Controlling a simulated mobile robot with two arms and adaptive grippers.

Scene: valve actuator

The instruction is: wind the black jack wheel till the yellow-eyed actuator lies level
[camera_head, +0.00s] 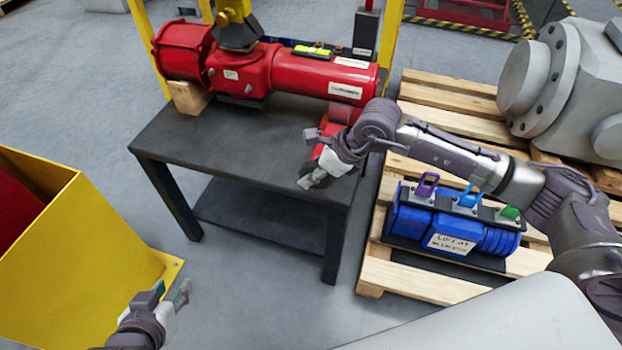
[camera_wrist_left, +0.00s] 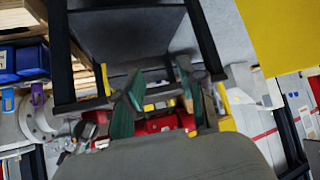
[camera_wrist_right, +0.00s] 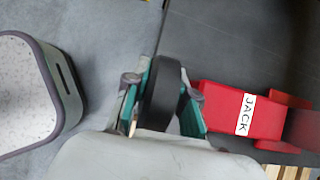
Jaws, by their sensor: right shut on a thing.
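In the right wrist view the jack (camera_wrist_right: 225,108) bears a JACK label. My right gripper (camera_head: 316,178) is shut on the black jack wheel (camera_wrist_right: 162,92), which shows edge-on between the teal fingers. My left gripper (camera_head: 180,302) is open and empty, low beside the yellow bin; its parted fingers (camera_wrist_left: 160,100) show in the left wrist view.
The black table (camera_head: 235,150) has bare top in front of the actuator. A yellow bin (camera_head: 85,255) stands at left. At right, a pallet (camera_head: 378,272) bears a blue actuator (camera_head: 440,225) with coloured eyes and a large grey flanged part (camera_head: 560,80). Open floor lies between.

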